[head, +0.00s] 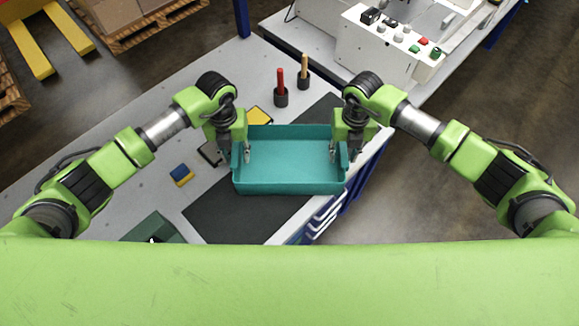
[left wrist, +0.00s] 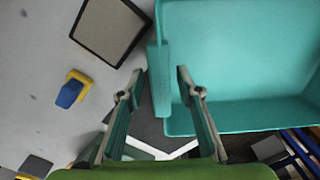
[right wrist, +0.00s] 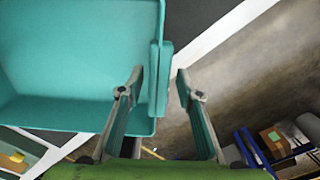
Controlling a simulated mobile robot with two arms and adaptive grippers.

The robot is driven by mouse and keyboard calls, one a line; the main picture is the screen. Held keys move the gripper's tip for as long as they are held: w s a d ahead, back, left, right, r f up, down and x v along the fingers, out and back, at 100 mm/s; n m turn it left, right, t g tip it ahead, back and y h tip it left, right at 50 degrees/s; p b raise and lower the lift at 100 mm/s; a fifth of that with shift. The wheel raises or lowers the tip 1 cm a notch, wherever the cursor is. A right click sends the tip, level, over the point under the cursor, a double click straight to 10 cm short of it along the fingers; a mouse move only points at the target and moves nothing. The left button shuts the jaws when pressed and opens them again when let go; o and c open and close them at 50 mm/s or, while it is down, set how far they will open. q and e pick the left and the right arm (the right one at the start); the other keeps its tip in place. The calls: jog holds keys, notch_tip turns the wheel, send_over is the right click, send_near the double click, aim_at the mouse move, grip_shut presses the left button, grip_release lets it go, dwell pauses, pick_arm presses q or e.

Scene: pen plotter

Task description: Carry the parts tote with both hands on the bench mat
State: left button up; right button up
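The teal parts tote (head: 290,180) is empty and looks level above the dark bench mat (head: 238,212), near the bench's right edge. Whether it touches the mat is hidden. My left gripper (head: 246,152) is at its left end. In the left wrist view, the fingers (left wrist: 159,82) stand apart on either side of the tote's end lip, with small gaps showing. My right gripper (head: 344,152) is at the right end. In the right wrist view, its fingers (right wrist: 159,80) likewise straddle the other lip (right wrist: 160,62) with gaps.
A blue and yellow block (head: 181,174), a dark-framed tray (head: 211,153) and a yellow item (head: 260,115) lie left of and behind the tote. Red (head: 281,88) and orange (head: 304,68) handled tools stand behind. A green box (head: 152,230) sits at front left. Floor drops away right.

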pick_arm(q)
jog(key=shift+r, duration=0.1)
pick_arm(e)
jog(key=shift+a, duration=0.1)
pick_arm(q)
jog(key=shift+w+r, duration=0.1)
jog(key=shift+r, duration=0.25)
pick_arm(e)
jog(key=shift+w+r, duration=0.1)
jog(key=shift+r, duration=0.2)
pick_arm(q)
notch_tip(320, 180, up, 11)
pick_arm(e)
notch_tip(320, 180, up, 11)
jog(key=shift+r, duration=0.2)
pick_arm(q)
jog(key=shift+d, duration=0.1)
dwell(0.4)
